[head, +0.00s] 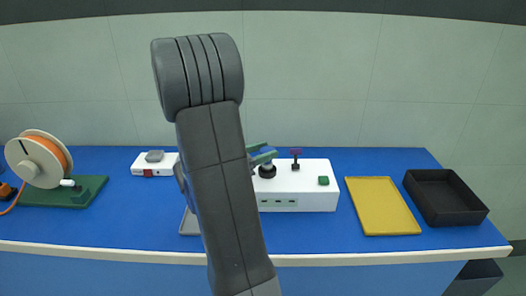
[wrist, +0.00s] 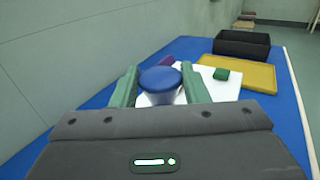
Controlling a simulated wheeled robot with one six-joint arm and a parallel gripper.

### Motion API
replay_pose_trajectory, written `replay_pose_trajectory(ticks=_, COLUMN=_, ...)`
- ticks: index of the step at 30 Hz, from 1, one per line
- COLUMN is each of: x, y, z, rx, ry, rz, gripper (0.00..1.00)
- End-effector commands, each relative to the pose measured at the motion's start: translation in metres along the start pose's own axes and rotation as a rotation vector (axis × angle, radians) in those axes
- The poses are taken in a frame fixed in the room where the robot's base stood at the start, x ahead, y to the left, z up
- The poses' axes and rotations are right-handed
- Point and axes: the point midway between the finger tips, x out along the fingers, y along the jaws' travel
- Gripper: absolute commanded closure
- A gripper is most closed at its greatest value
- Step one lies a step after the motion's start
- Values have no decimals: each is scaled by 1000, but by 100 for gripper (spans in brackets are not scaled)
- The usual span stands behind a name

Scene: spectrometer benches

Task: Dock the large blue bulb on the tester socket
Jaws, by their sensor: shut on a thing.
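The large blue bulb (wrist: 160,79) is between the green fingers of my gripper (wrist: 161,88) in the wrist view, its rounded blue top towards the camera and a paler part below. My gripper (head: 264,155) is shut on it. In the head view the fingers are just above a black socket (head: 267,172) on the white tester box (head: 305,199). The bulb's lower end is close over this socket; I cannot tell whether it is seated. My arm hides the left part of the tester.
A yellow tray (head: 383,206) and a black bin (head: 446,197) are to the right. An orange spool (head: 40,160) and a small white device (head: 154,162) are to the left.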

Motion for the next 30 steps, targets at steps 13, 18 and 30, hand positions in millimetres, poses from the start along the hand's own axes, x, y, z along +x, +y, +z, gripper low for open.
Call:
replay_pose_trajectory(ticks=13, x=0, y=0, z=-8, rx=0, ry=0, rz=0, gripper=51)
replay_pose_trajectory(ticks=18, x=0, y=0, z=-8, rx=0, ry=0, rz=0, gripper=50)
replay_pose_trajectory(ticks=30, x=-20, y=1, z=-8, rx=0, ry=0, rz=3, gripper=50)
